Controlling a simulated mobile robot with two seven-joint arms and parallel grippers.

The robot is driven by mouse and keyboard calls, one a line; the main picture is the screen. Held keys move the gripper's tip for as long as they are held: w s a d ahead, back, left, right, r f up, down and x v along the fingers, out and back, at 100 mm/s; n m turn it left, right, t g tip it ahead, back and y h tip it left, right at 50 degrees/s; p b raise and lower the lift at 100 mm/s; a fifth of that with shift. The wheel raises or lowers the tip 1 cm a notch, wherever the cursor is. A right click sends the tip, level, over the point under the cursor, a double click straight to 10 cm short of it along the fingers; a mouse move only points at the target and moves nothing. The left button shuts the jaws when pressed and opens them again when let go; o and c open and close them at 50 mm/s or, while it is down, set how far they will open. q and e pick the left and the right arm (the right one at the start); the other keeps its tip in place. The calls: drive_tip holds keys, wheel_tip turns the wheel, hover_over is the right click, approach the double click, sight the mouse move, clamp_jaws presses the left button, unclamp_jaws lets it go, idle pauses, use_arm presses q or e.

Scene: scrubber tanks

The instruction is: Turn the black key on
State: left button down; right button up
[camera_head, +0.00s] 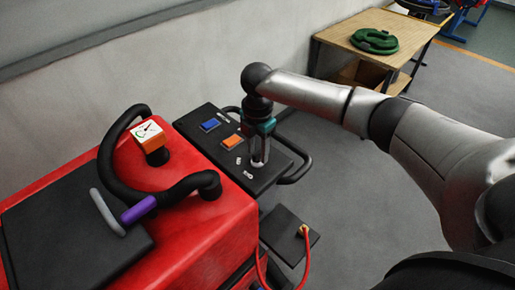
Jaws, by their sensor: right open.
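The black control panel (208,146) sits on the rear of the red scrubber (215,235). It carries a blue switch (210,125), an orange switch (232,142) and small light-coloured marks or parts. My right gripper (259,164) points down at the panel's right part, just right of the orange switch. It is open, though its fingers look close together from here. I cannot make out the black key; it may be hidden by the gripper or lost against the black panel. My left gripper is not in view.
A black handle bar (297,171) curves along the panel's right side. A gauge on an orange block (149,134) and a thick black hose (107,160) stand on the scrubber. A black box (290,232) with a red cable is below. A wooden table (350,37) holds a green object (375,41).

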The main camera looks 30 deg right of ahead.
clamp_jaws()
idle(0.3)
idle(0.3)
